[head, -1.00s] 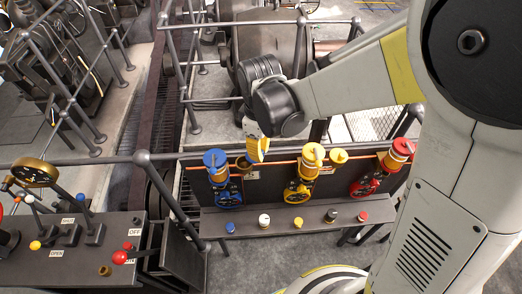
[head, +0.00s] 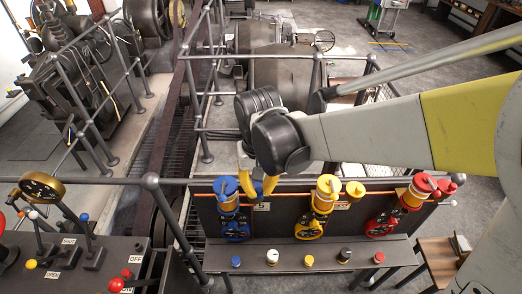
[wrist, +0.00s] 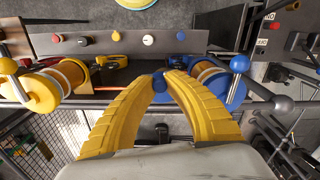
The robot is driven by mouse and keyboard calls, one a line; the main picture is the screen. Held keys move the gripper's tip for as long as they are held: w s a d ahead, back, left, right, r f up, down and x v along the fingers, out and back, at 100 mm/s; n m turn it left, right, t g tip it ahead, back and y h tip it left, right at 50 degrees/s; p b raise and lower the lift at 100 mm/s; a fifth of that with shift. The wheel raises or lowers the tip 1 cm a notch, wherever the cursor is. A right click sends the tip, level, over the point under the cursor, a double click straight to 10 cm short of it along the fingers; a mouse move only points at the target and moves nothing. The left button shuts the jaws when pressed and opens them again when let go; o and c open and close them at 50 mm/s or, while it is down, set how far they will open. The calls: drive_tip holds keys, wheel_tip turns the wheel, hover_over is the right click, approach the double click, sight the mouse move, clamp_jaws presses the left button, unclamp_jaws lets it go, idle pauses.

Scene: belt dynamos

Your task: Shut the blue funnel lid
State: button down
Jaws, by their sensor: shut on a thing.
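The blue unit (head: 226,194) with a blue top stands at the left of the dark panel in the head view. It shows right of my fingers in the wrist view (wrist: 215,84). My gripper (head: 263,187) reaches down just right of it. In the wrist view my yellow fingers (wrist: 161,80) curve together around a small blue piece (wrist: 158,83), which appears to be the blue funnel lid. My gripper is shut on it. The fingers hide most of the lid and the funnel mouth, so I cannot tell how far the lid is closed.
The yellow unit (head: 327,193) and red unit (head: 417,195) stand to the right on the same panel. A shelf (head: 300,251) with several small knobs runs in front. A grey railing (head: 151,182) runs along the panel. A lever console (head: 75,266) stands at lower left.

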drive_tip(key=shift+a+m, duration=0.5)
drive_tip(key=shift+m, duration=0.6)
drive_tip(key=c, duration=1.4)
unclamp_jaws()
drive_tip(key=shift+w, duration=0.15)
drive_tip(key=shift+o, duration=0.2)
wheel_tip(320, 180, up, 12)
